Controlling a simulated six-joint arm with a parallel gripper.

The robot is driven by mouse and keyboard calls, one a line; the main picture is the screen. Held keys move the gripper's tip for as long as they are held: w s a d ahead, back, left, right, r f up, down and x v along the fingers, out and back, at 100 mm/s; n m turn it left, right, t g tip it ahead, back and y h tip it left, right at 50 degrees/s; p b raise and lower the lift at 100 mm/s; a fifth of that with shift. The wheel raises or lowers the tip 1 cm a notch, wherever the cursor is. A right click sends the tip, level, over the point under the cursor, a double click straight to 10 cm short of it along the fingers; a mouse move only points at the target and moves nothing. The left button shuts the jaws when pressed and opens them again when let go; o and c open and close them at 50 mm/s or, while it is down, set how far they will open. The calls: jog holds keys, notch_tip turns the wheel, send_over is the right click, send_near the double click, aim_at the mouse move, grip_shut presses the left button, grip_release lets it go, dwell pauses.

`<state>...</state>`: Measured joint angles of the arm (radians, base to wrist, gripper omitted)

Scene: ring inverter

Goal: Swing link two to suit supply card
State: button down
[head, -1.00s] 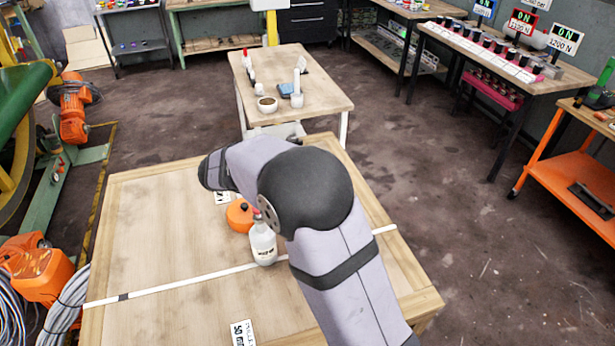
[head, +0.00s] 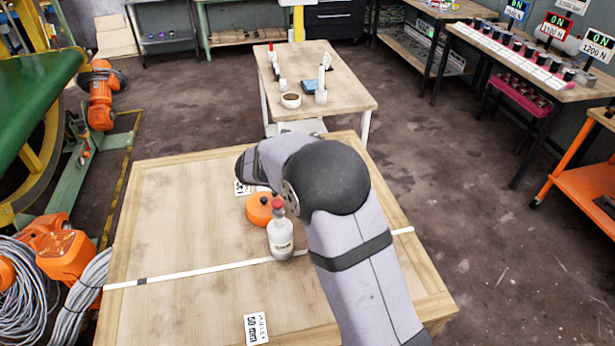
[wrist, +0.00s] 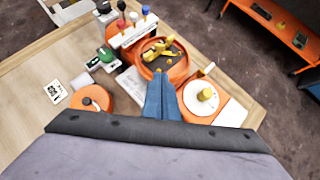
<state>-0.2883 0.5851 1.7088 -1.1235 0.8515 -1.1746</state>
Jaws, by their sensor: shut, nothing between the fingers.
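My gripper (wrist: 157,78) shows in the wrist view as two blue fingers, shut and empty. Its tips are at the near edge of a round orange-rimmed unit (wrist: 146,69) with a dark face. Yellow link-like parts (wrist: 160,48) lie on that face, just beyond the tips; I cannot tell which is link two. A white disc with a yellow knob (wrist: 205,94) is right of the fingers. A small white card with black marks (wrist: 54,92) lies at left; its text is unreadable there. In the head view my arm hides the gripper and most of the mechanism.
An orange round piece (head: 261,209) and a white bottle with a red cap (head: 280,238) stand left of my arm. A "50 mm" card (head: 256,328) lies near the front. A rack with coloured knobs (wrist: 132,35) stands beyond the unit. The table's left side is clear.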

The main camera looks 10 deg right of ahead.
jog(key=p+x, duration=0.1)
jog(key=x, duration=0.5)
jog(key=shift+d+f, duration=0.1)
jog(key=shift+d, duration=0.05)
jog(key=shift+w+d+p, duration=0.75)
jog(key=shift+d, duration=0.15)
jog(key=shift+w+d+p, duration=0.3)
jog(key=shift+w+d, duration=0.25)
jog(key=shift+d, duration=0.1)
jog(key=shift+d, duration=0.15)
